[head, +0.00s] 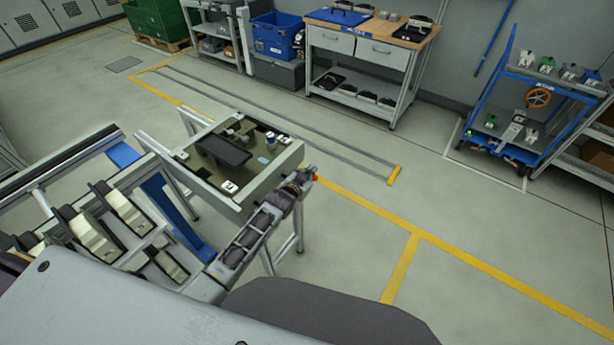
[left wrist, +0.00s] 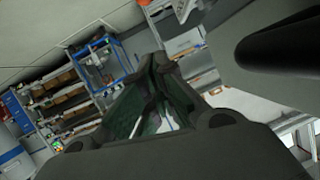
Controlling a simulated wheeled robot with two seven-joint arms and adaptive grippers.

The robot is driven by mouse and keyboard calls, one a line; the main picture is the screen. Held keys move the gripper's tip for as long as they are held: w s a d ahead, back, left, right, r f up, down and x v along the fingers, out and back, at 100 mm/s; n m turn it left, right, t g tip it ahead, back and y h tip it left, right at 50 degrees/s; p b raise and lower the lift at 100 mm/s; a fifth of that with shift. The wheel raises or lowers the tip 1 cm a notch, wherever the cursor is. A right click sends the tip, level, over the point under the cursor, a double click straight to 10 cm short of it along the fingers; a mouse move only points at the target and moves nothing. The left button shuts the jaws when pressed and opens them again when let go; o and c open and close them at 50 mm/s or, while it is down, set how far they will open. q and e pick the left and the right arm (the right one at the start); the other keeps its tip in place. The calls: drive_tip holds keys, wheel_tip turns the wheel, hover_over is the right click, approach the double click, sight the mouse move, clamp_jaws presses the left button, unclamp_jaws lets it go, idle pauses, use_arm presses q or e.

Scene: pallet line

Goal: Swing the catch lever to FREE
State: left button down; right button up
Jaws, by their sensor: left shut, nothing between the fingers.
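A pallet station (head: 278,165) with a grey frame stands left of centre in the head view. It carries a black flat part (head: 226,150) and small fittings. A small orange knob (head: 315,178) shows at its near right corner; it may be the catch lever's end. The lever's shape and the FREE mark cannot be made out. My left gripper (head: 298,183) is at that corner, close to the knob; I cannot tell whether they touch. In the left wrist view its dark fingers (left wrist: 156,62) are shut and empty. My right gripper is out of view.
Pale blocks with dark parts (head: 95,236) sit on the line at the left. A workbench (head: 362,45) with drawers stands at the back, and a blue cart (head: 530,75) at the right. The floor right of the station is clear, with yellow lines.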

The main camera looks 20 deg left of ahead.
use_arm(q)
drive_tip(key=shift+r+v, duration=0.2)
drive_tip(key=shift+v, duration=0.65)
drive_tip(key=shift+r+v, duration=0.15)
drive_tip(key=shift+v, duration=0.65)
drive_tip(key=shift+w+d, duration=0.1)
drive_tip(key=s+a+f+g+y, duration=0.1)
drive_tip(key=s+a+f+g, duration=0.1)
drive_tip(key=s+f, duration=0.65)
drive_tip(key=s+a+f+n+g, duration=0.15)
drive_tip(key=s+f, duration=0.25)
drive_tip(key=f, duration=0.9)
drive_tip(key=s+a+f+g+y, duration=0.1)
drive_tip(key=s+a+f+g, duration=0.15)
drive_tip(key=s+f, duration=0.65)
drive_tip(key=s+a+f+g, duration=0.1)
drive_tip(key=s+f+g, duration=0.1)
drive_tip(key=s+f, duration=0.4)
drive_tip(key=s+a+f+g, duration=0.1)
drive_tip(key=s+f, duration=0.6)
drive_tip(key=s, duration=1)
drive_tip(key=s+a+f+g+y, duration=0.1)
drive_tip(key=s+f+g, duration=0.2)
drive_tip(key=s+f, duration=0.3)
drive_tip(key=s+b, duration=0.1)
drive_tip(key=s, duration=0.4)
drive_tip(key=shift+s+a+f+g, duration=0.2)
drive_tip(key=shift+s+f+g, duration=0.05)
drive_tip(key=shift+s+g, duration=0.05)
